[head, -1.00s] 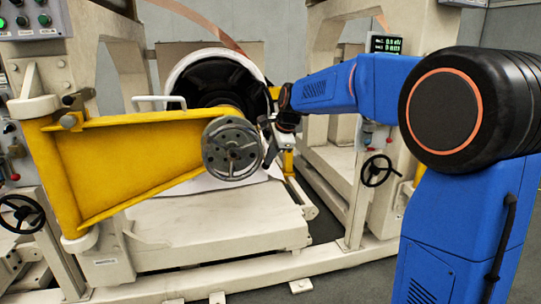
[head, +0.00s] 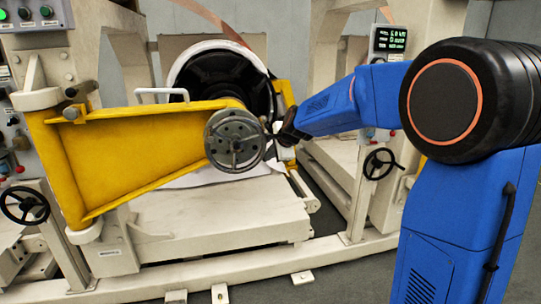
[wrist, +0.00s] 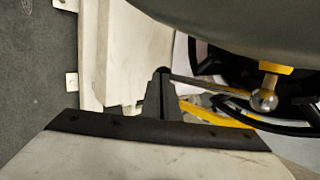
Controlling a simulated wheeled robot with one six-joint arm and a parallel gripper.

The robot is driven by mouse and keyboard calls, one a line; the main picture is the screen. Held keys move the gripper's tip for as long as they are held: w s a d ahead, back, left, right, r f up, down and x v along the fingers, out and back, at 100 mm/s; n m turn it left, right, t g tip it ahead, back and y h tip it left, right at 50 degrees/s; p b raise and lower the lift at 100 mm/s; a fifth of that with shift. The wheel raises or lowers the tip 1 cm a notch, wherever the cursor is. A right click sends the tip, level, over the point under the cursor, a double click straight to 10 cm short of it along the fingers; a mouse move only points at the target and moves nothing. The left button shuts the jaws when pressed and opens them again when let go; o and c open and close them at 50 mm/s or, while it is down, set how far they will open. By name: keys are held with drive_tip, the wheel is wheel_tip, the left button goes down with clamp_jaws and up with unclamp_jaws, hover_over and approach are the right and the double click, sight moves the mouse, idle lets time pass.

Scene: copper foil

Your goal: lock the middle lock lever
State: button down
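The yellow swing arm (head: 150,150) carries a round grey handwheel (head: 235,141) at its right end. My gripper (head: 277,137) is just right of the handwheel, in front of the dark drum. A thin dark rod shows between gripper and wheel. In the wrist view a slim grey rod (wrist: 205,84) runs right from a dark upright piece (wrist: 158,100). A shiny ball knob (wrist: 265,99) hangs below a yellow fitting near the wheel's black rim. I cannot tell which part is the middle lock lever. The fingertips are too small and dark to judge their opening or contact.
The drum (head: 225,80) with white wrap stands behind the wheel. A cream machine bed (head: 200,225) lies below. A black handwheel (head: 378,168) is on the right frame, another (head: 24,205) on the left. Floor is clear in front of the machine.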

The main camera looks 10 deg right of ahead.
drive_tip(key=shift+w+f+t, duration=0.3)
drive_tip(key=shift+t, duration=0.1)
drive_tip(key=shift+w, duration=0.15)
idle(0.4)
wheel_tip(320, 180, up, 10)
idle(0.6)
